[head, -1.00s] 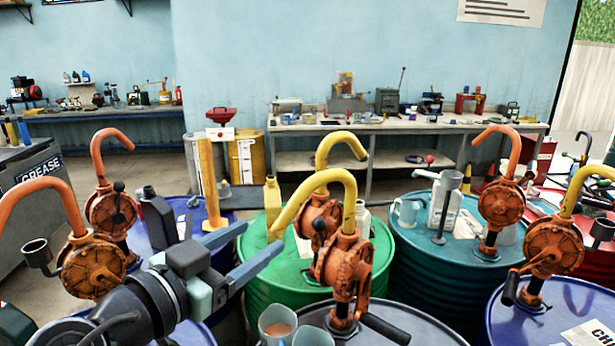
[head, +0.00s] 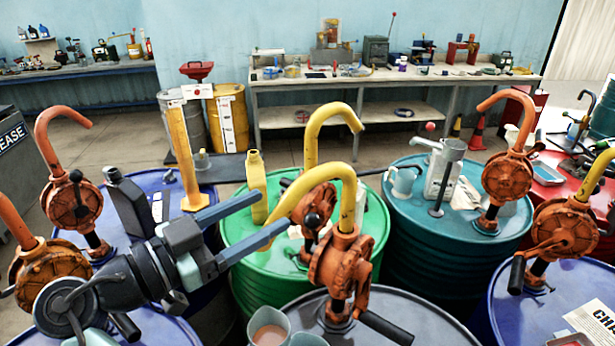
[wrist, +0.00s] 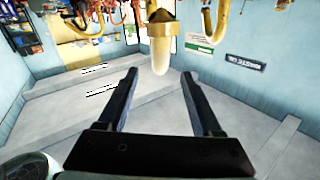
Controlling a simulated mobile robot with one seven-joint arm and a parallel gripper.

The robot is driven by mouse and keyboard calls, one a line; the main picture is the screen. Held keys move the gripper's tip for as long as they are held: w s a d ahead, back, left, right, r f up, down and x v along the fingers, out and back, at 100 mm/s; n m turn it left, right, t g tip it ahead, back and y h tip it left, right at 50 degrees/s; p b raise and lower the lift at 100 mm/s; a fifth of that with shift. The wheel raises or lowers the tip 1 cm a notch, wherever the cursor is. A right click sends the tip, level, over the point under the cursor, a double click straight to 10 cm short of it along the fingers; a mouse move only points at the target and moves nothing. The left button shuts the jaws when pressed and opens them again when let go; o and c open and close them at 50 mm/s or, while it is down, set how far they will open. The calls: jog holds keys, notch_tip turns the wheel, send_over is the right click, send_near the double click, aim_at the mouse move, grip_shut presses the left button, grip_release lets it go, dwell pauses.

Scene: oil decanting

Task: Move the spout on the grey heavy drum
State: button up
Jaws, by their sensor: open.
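The grey heavy drum (head: 425,325) stands at the front centre of the head view. Its orange pump (head: 342,262) carries a curved yellow spout (head: 318,178), whose mouth points down and to the left. My gripper (head: 272,207) is open, with its two blue fingers reaching toward the spout's mouth from the left. The lower finger appears close to the mouth; I cannot tell whether they touch. In the wrist view, which looks upside down, a yellow spout end with a pale tip (wrist: 160,60) shows centrally, beyond the open fingers (wrist: 159,73).
Behind is a green drum (head: 240,230) with another yellow-spouted pump (head: 332,115) and a yellow bottle (head: 257,185). A teal drum (head: 405,225) and blue drums (head: 590,290) with orange pumps stand around. Cups (head: 270,328) sit at the front. A workbench (head: 390,82) lines the wall.

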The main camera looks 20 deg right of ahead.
aim_at(309, 189)
jog(key=p+x, duration=0.3)
jog(key=x, duration=0.5)
jog(key=shift+d+r, duration=0.1)
jog(key=shift+w+d+p, duration=0.25)
jog(key=shift+d+p, duration=0.05)
jog(key=shift+d, duration=0.3)
grip_shut()
dwell(0.6)
